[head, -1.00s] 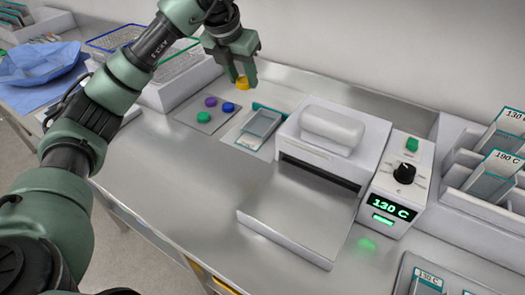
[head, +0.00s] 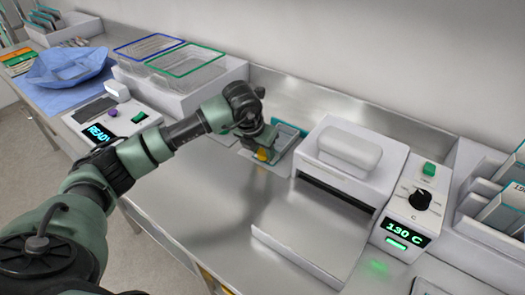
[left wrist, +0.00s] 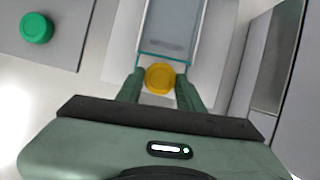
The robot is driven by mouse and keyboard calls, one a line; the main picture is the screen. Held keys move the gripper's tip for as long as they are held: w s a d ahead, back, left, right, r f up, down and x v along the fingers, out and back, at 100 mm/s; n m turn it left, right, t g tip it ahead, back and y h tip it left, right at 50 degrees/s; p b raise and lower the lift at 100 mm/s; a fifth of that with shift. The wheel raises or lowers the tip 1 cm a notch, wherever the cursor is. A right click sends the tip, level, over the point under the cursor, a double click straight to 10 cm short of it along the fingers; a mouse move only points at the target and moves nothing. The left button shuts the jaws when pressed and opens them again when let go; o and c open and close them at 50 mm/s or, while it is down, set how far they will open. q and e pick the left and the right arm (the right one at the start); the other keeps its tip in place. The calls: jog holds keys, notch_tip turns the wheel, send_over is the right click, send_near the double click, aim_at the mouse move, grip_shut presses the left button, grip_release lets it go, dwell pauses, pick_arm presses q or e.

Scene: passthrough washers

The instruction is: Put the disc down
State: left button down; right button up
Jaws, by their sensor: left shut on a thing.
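My left gripper (head: 265,148) is shut on a yellow disc (head: 262,155), low over the steel bench. In the left wrist view the yellow disc (left wrist: 160,78) sits between the two fingertips (left wrist: 159,88), at the near end of a clear, teal-edged tray (left wrist: 172,28). The tray (head: 288,136) also shows in the head view, just beyond the gripper. I cannot tell whether the disc touches the surface beneath. My right gripper is not in view.
A white press (head: 345,165) with a flat front plate stands right of the gripper, beside a control box (head: 412,205) reading 130 C. Blue- and green-rimmed bins (head: 185,75) and a READY device (head: 105,125) are left.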

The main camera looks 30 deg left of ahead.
pick_arm(q)
jog(key=shift+f, duration=0.6)
jog(key=shift+f, duration=0.1)
jog(key=shift+f, duration=0.15)
jog(key=c, duration=0.9)
grip_release()
jog(key=shift+r, duration=0.2)
